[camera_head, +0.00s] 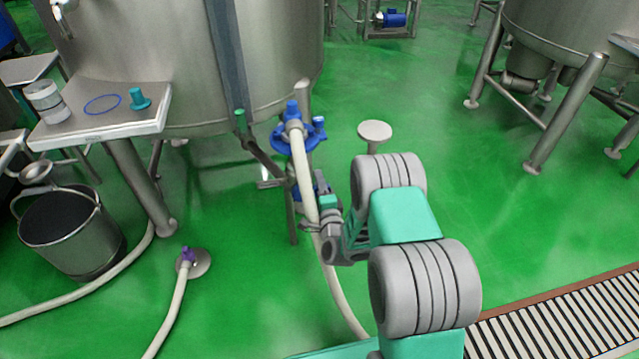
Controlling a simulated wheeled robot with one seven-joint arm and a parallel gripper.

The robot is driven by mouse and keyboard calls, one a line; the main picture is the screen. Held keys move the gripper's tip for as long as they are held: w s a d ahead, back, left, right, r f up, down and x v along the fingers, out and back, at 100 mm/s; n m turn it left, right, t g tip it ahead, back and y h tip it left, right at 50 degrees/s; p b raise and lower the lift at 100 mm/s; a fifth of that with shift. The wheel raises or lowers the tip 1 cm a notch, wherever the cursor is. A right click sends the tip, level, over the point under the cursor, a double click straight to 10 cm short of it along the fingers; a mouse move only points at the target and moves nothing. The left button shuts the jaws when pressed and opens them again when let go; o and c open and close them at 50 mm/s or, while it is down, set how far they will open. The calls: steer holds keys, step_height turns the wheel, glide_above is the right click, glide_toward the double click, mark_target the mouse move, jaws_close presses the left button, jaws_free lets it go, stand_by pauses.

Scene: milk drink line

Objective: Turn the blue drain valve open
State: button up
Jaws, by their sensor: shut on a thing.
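The blue drain valve (296,192) is low beside the large steel tank, on a thin steel post. Only a small blue part of it shows, mostly hidden behind a pale hose and my gripper. My gripper (314,205) reaches in from the right at the valve's height, next to the hose. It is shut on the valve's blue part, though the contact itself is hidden. The turn of the valve's handle cannot be made out.
A blue fitting (292,138) with the pale hose (328,270) on it sits just above the valve. A steel tank (180,60) stands behind. A side shelf (100,125), a bucket (70,235) and a purple-topped floor fitting (195,264) are left.

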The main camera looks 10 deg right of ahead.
jaws_close()
stand_by(0.8)
